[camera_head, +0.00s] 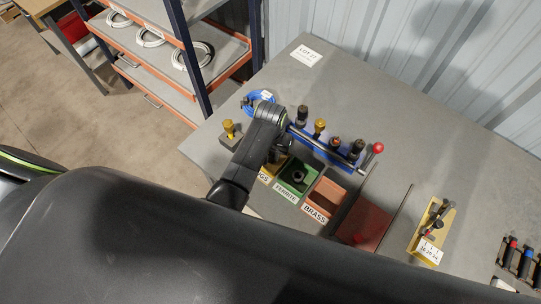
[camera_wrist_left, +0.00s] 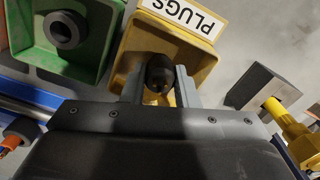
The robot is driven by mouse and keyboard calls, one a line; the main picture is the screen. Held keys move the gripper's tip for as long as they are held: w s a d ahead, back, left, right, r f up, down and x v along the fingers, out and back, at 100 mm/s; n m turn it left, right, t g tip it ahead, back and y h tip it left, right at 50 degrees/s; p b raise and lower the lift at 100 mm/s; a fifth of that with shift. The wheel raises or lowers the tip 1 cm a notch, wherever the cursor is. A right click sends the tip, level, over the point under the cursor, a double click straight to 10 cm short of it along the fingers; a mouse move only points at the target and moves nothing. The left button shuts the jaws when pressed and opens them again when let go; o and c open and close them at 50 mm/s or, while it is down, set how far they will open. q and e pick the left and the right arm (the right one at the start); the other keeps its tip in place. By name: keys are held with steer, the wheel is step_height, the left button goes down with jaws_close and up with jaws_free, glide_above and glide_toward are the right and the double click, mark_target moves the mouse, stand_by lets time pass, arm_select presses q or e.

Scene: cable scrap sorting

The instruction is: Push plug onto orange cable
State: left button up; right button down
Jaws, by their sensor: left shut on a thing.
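My left gripper (camera_wrist_left: 160,88) is over the yellow bin labelled PLUGS (camera_wrist_left: 203,40), its two grey fingers on either side of a dark round plug (camera_wrist_left: 158,70). It is shut on this plug. In the head view the left gripper (camera_head: 277,157) is mostly hidden by its own arm, above the PLUGS bin. A piece with an orange collar and coloured wire ends (camera_wrist_left: 18,130) shows at the lower left of the wrist view, near a blue rack. I cannot tell for sure that it is the orange cable. My right gripper is not in view.
A green FERRITE bin (camera_head: 286,188) with a dark ring and a BRASS bin (camera_head: 315,208) stand beside the PLUGS bin. Behind them a blue rack (camera_head: 344,166) holds several upright pieces. A yellow-topped piece on a grey block (camera_head: 229,139) stands left.

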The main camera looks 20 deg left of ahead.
arm_select(q)
steer(key=shift+r, duration=3.1)
